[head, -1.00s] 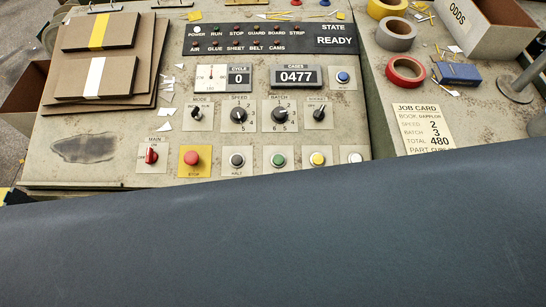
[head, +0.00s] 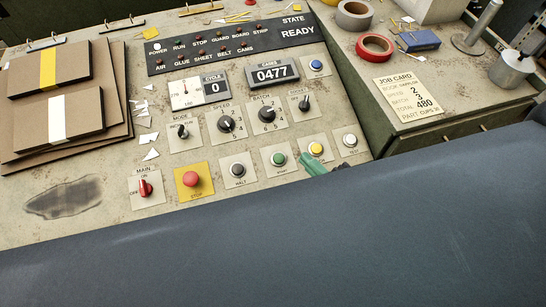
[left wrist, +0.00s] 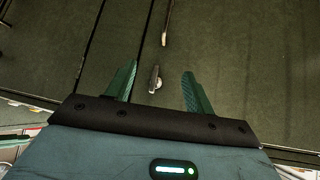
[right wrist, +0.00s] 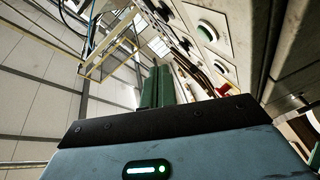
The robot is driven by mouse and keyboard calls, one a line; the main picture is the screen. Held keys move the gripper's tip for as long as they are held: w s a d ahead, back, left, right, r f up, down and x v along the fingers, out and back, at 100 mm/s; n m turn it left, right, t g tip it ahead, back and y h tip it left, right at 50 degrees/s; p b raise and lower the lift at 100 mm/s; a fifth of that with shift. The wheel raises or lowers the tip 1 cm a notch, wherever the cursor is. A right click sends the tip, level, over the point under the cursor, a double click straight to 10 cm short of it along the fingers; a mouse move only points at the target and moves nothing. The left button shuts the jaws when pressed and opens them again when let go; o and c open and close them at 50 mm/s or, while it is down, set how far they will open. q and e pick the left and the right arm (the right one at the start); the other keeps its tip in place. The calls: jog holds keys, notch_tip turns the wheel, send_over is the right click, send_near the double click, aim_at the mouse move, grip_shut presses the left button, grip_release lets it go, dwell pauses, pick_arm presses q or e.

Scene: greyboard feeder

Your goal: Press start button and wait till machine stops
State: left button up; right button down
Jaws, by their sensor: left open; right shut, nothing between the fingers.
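The start button (head: 279,159) is a green round button on its own plate in the bottom row of the control panel. My right gripper (head: 310,163) shows as green fingers just right of it, by the yellow button; I cannot tell its height above the panel. In the right wrist view my right gripper (right wrist: 158,86) is shut and empty, with panel buttons beyond it. My left gripper (left wrist: 158,88) is open and empty, facing dark green surfaces. The state display (head: 298,33) reads READY, the cases counter (head: 272,73) 0477, the cycle counter (head: 215,88) 0.
The red stop button (head: 190,180) and black halt button (head: 238,170) sit left of start. The yellow button (head: 316,149) and the test button (head: 350,140) sit right. Greyboard stacks (head: 50,75) lie at left. A job card (head: 408,100) and tape rolls lie on the right surface.

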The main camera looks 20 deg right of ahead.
jog(key=a+r+n+g+y+b, duration=0.1)
jog(key=a+r+n+g+y, duration=0.4)
jog(key=n, duration=1)
jog(key=a+r+n+g+y+b, duration=0.1)
jog(key=a+r+n+g+y, duration=0.35)
jog(key=n, duration=1.05)
pick_arm(q)
jog(key=shift+g, duration=0.5)
jog(key=s+f, duration=0.1)
jog(key=f+b, duration=0.1)
jog(key=f, duration=0.1)
jog(key=s+f, duration=0.1)
jog(key=shift+s+d+f, duration=0.2)
jog(key=shift+s+d, duration=0.15)
pick_arm(e)
jog(key=w+d+f+n+g+h, duration=0.1)
jog(key=w+d+f+n+h, duration=0.1)
jog(key=n, duration=0.4)
jog(key=w+d+f+n+g+h, duration=0.1)
jog(key=d+f+n+h, duration=0.1)
jog(key=n+h, duration=0.3)
jog(key=shift+w+d+n, duration=0.4)
jog(key=shift+d+n, duration=0.5)
jog(key=shift+n, duration=0.2)
pick_arm(q)
jog(key=shift+s+f, duration=0.1)
